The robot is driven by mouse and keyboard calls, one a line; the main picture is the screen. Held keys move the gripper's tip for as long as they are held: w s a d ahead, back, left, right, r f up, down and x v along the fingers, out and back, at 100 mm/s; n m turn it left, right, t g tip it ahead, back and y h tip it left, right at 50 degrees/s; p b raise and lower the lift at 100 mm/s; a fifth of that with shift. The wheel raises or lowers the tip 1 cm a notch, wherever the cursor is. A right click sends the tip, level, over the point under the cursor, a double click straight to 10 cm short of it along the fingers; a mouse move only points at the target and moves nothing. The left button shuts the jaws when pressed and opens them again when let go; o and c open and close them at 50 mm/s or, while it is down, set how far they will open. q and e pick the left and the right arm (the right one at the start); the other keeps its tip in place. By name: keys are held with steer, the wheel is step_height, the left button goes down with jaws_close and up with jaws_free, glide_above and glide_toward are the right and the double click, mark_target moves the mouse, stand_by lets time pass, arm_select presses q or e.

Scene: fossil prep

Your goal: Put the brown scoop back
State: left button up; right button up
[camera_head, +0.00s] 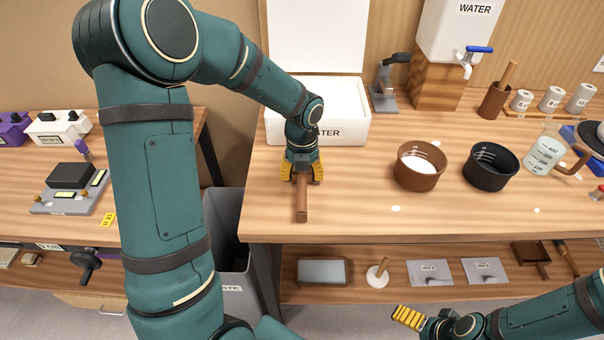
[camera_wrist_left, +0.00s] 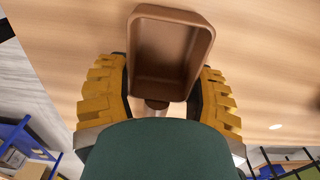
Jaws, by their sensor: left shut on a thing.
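The brown scoop (camera_head: 301,206) is in my left gripper (camera_head: 302,172), over the left part of the wooden workbench (camera_head: 350,222). In the head view it shows as a narrow brown piece pointing toward the bench's front edge. In the left wrist view the scoop (camera_wrist_left: 166,50) shows its hollow, box-shaped bowl beyond the fingers, and its short handle runs back between them. My left gripper (camera_wrist_left: 158,105) is shut on that handle. My right gripper (camera_head: 408,318) is at the lower right, in front of the lower shelf; its finger opening is unclear.
A brown bowl (camera_head: 418,181) and a black bowl (camera_head: 489,180) stand right of the scoop. A white box (camera_head: 345,130) is behind my left gripper. The lower shelf (camera_head: 390,293) holds a tray, packets and a brown pan-shaped thing (camera_head: 531,254). The bench's front left is clear.

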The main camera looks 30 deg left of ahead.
arm_select(q)
steer(key=o, duration=1.3)
steer(key=shift+f, duration=0.1)
step_height(320, 180, up, 12)
steer(key=p, duration=0.2)
steer(key=shift+r+p, duration=0.2)
steer(key=shift+p, duration=0.2)
